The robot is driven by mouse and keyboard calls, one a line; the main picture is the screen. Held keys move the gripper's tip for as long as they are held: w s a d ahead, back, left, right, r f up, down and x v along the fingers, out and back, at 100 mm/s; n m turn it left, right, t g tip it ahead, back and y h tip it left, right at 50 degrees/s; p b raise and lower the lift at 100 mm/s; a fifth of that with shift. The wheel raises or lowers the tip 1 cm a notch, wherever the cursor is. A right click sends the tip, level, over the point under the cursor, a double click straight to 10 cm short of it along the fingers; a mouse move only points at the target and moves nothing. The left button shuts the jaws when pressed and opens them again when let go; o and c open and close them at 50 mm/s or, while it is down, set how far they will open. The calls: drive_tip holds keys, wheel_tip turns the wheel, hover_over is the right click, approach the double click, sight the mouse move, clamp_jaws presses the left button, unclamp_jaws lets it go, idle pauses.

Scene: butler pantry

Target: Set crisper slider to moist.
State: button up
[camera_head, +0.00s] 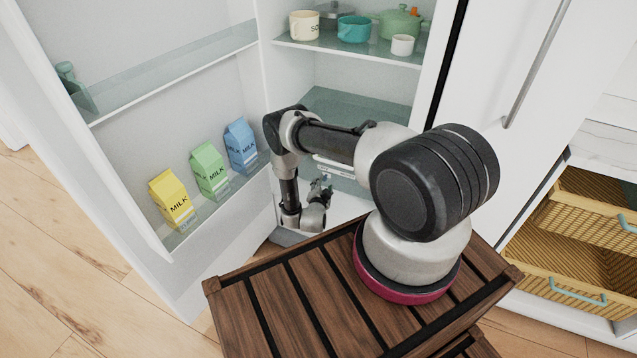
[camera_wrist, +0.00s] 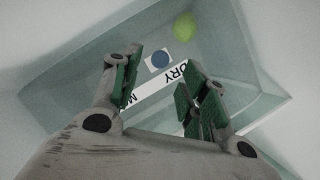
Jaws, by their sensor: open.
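The crisper slider (camera_wrist: 159,58) shows in the wrist view as a round blue knob on a pale square plate. It sits beside a white label strip (camera_wrist: 150,92), near the strip's "DRY" lettering. An "M" shows at the strip's lower left end; the rest of that word is hidden by a finger. My gripper (camera_wrist: 160,84) is open and empty, its green-padded fingers on either side of the strip in the picture, with the knob beyond the tips. I cannot tell its distance. In the head view my gripper (camera_head: 321,188) is low inside the fridge, and the knob cannot be made out.
The clear crisper drawer (camera_wrist: 85,75) holds a green fruit (camera_wrist: 184,27). The open fridge door at left carries yellow (camera_head: 172,199), green (camera_head: 210,171) and blue (camera_head: 241,146) milk cartons. Pots and cups stand on the upper shelf (camera_head: 350,52). The middle shelf (camera_head: 360,108) looks empty.

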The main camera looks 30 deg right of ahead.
sight(324, 180)
drive_tip(key=x, duration=0.5)
drive_tip(key=shift+c, duration=0.4)
drive_tip(key=shift+d, duration=0.1)
clamp_jaws()
